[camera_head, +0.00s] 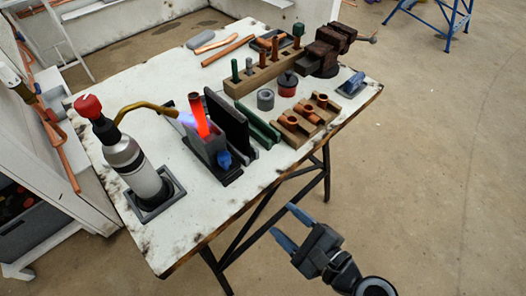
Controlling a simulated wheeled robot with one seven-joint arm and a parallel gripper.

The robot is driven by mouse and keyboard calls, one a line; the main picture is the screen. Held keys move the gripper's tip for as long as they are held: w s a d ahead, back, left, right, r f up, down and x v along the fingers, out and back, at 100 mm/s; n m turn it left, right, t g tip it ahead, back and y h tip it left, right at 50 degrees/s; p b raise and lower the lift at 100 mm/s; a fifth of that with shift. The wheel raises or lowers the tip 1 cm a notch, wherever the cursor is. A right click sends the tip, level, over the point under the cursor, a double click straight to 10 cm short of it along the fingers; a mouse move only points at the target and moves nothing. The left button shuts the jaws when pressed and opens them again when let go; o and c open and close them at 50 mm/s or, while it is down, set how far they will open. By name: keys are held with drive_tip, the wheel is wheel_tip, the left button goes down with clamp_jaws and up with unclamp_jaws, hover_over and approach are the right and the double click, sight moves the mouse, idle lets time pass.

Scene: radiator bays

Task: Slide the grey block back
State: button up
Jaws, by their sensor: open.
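A grey block (207,147) sits in a dark holder (228,176) on the white bench, with a blue knob (224,158) at its front right. A copper pipe (198,116) stands upright at the block, its lower part glowing red-orange. A gas torch (125,154) with a red knob stands left of it, its brass nozzle pointing at the pipe with a bluish flame. My gripper (283,221) is open and empty, off the bench's front edge, to the lower right of the block and apart from it.
Dark upright plates (229,121) stand just right of the block. Further right are a green bar (261,127), a wooden rack with copper fittings (304,119), a red-sided pot (288,84) and a vise (330,48). The bench's front left is mostly clear.

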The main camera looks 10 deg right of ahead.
sight(229, 160)
drive_tip(key=w+a+r+m+y, duration=0.1)
drive_tip(key=w+a+r, duration=0.1)
drive_tip(key=w+a, duration=0.1)
drive_tip(key=w+a+r+m+y+p, duration=0.1)
drive_tip(key=w+a+r+m+y, duration=0.1)
drive_tip(key=w+a, duration=0.2)
drive_tip(key=w+a+r+m+y, duration=0.1)
drive_tip(key=w+a+r, duration=0.1)
drive_tip(key=w, duration=0.5)
drive_tip(key=shift+a+r+m+p, duration=0.15)
drive_tip(key=shift+a+m+p, duration=0.2)
drive_tip(key=shift+a, duration=0.5)
clamp_jaws()
